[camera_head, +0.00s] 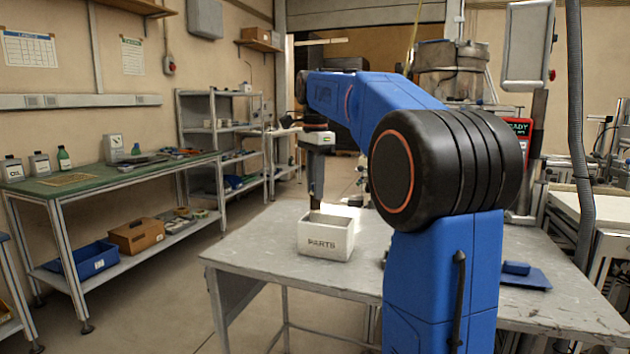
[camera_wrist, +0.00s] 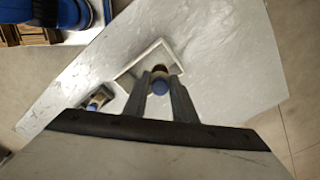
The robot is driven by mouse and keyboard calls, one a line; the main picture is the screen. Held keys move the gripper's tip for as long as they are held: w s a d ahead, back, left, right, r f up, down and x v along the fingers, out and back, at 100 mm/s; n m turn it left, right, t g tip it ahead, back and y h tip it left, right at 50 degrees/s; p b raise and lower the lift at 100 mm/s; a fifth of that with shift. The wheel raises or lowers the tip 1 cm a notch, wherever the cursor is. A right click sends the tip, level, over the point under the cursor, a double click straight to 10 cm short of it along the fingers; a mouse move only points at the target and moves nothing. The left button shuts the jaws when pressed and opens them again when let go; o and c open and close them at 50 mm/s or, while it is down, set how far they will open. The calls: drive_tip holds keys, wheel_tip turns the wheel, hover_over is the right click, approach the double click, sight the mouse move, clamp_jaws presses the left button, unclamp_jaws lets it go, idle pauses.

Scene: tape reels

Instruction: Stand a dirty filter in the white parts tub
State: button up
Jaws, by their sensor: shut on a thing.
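The white parts tub (camera_head: 326,240) stands on the grey table, with "PARTS" on its front. My gripper (camera_head: 316,200) points down over it, with its fingertips at or just behind the rim. In the wrist view my gripper (camera_wrist: 161,82) is shut on a short cylindrical filter (camera_wrist: 160,74) with a blue end and a paler body. The filter shows against the opening of the tub (camera_wrist: 138,58). I cannot tell whether it touches the tub's floor. In the head view the held filter is not clearly visible.
A second small dark and blue object (camera_wrist: 98,99) is on the table beside the tub. A blue tray (camera_head: 527,278) lies at the table's right. My arm hides much of the table's middle. The table (camera_head: 250,256) is bare left of the tub. A green-topped bench (camera_head: 110,178) stands farther left.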

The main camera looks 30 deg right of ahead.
drive_tip(key=shift+f, duration=4.35)
drive_tip(key=shift+f, duration=0.1)
drive_tip(key=o, duration=1.1)
wheel_tip(320, 180, up, 17)
drive_tip(key=shift+r, duration=0.2)
drive_tip(key=shift+s, duration=0.1)
